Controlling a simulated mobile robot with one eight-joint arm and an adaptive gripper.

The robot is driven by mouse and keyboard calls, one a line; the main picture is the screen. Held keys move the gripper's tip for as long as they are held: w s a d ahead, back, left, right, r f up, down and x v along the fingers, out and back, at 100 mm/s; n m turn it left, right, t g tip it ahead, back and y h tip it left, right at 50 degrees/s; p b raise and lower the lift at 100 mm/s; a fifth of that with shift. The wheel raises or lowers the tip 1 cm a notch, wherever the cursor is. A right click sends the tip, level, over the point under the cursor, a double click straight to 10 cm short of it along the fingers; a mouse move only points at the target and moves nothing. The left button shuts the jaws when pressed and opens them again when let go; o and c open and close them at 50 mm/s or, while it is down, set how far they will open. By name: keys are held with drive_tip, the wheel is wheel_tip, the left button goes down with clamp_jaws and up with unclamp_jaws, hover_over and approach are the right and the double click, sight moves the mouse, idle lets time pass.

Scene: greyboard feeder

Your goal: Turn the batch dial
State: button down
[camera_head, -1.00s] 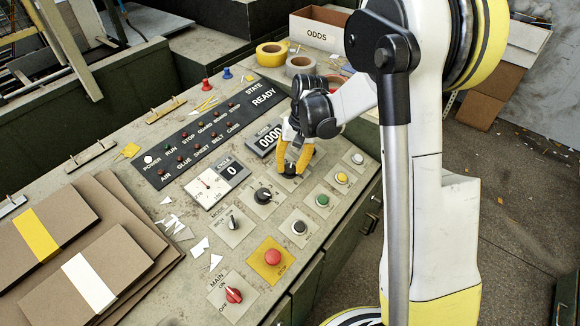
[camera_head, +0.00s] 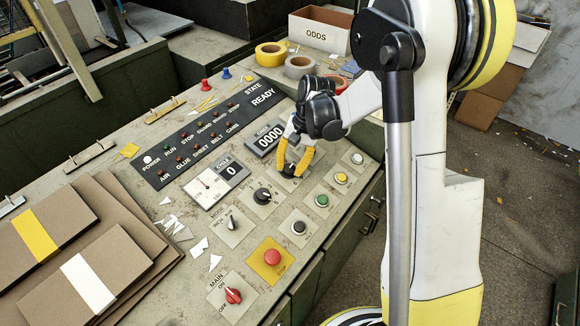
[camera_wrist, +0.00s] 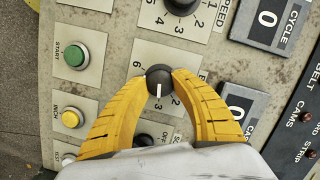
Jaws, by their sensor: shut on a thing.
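The batch dial is a dark round knob (camera_wrist: 158,73) with a white pointer line. In the wrist view the line points down toward my palm, among printed numbers on a pale plate. My gripper (camera_wrist: 160,79) has its yellow fingers closed around the knob, one tip on each side. In the head view my gripper (camera_head: 290,172) reaches down onto the dial below the 0000 counter, and its fingers mostly hide the knob.
The speed dial (camera_head: 263,195) sits beside the batch dial, with the cycle display (camera_head: 231,170) beyond. Green (camera_head: 322,200) and yellow (camera_head: 341,178) buttons are close by. A red stop button (camera_head: 272,257) and red main switch (camera_head: 233,296) lie nearer the front.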

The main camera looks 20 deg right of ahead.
drive_tip(key=c, duration=1)
unclamp_jaws()
drive_tip(key=shift+c, duration=0.2)
drive_tip(key=v, duration=1.2)
drive_tip(key=s+a+r+n+t+h, duration=0.1)
drive_tip(key=s+r+n+t, duration=0.2)
drive_tip(key=s, duration=0.7)
drive_tip(key=s+a+r+n+t+h, duration=0.2)
drive_tip(key=s+r+n+t, duration=0.1)
drive_tip(key=s, duration=0.7)
drive_tip(key=shift+a+r+t, duration=0.15)
drive_tip(key=shift+r+t, duration=0.1)
drive_tip(key=shift+t, duration=0.35)
